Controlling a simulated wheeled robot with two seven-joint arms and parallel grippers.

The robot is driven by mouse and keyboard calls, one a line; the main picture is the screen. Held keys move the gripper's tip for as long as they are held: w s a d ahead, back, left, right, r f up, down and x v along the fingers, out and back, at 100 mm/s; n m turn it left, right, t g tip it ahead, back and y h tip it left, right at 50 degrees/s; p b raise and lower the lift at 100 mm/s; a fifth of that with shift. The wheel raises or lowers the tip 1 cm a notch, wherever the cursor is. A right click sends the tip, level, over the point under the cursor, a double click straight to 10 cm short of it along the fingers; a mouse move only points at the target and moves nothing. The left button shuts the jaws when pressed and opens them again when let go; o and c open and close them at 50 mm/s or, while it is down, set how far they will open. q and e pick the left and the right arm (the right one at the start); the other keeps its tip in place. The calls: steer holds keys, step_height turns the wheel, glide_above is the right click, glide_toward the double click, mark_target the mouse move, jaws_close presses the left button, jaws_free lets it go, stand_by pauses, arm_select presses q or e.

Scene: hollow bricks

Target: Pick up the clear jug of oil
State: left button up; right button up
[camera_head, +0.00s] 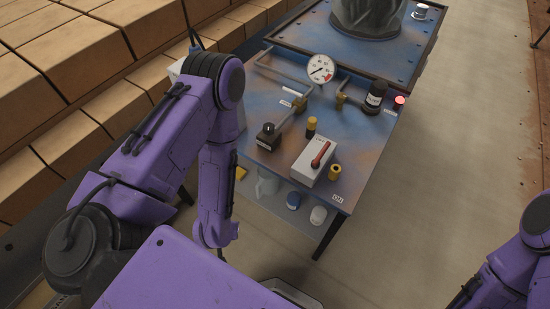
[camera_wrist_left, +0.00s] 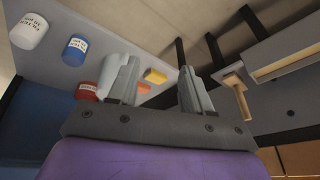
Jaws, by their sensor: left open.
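The clear jug (camera_head: 267,186) stands on the lower shelf under the blue bench, near the shelf's left end. In the wrist view a pale grey shape beside the left finger may be the jug, partly hidden by that finger. My left gripper (camera_wrist_left: 158,72) is open, with nothing held between its fingers. It is turned towards the lower shelf. In the head view my left forearm hangs left of the bench and the gripper's fingers are hidden. Only part of my right arm shows at the lower right; its gripper is out of frame.
A blue can (camera_wrist_left: 75,50), a white can (camera_wrist_left: 30,31) and a red can (camera_wrist_left: 87,91) stand on the shelf. A yellow block (camera_wrist_left: 155,76) and a wooden-handled tool (camera_wrist_left: 236,84) are near. The bench (camera_head: 345,190) has a gauge (camera_head: 321,68) and a lever box (camera_head: 314,161). Bricks (camera_head: 70,60) fill the left.

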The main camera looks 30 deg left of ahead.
arm_select(q)
steer(key=w+d+f+m+t+h+b, duration=0.1)
steer(key=w+f+m+b, duration=0.15)
steer(key=w, duration=0.25)
steer(key=w+d+f+m+h+b, duration=0.1)
steer(key=w+f+m+b, duration=0.1)
steer(key=w+f, duration=0.3)
steer(key=m+t+h+b, duration=0.2)
steer(key=m+b, duration=0.2)
steer(key=m, duration=0.1)
glide_toward(266, 182)
steer(key=w+d, duration=0.1)
steer(key=d, duration=0.1)
steer(key=b+x, duration=0.2)
steer(key=x, duration=0.4)
steer(key=shift+w+a, duration=0.2)
steer(key=shift+w, duration=0.25)
arm_select(e)
step_height(266, 182, down, 13)
steer(key=shift+s+r, duration=0.15)
arm_select(q)
steer(key=shift+f+m, duration=0.1)
steer(key=shift+m, duration=0.15)
jaws_close()
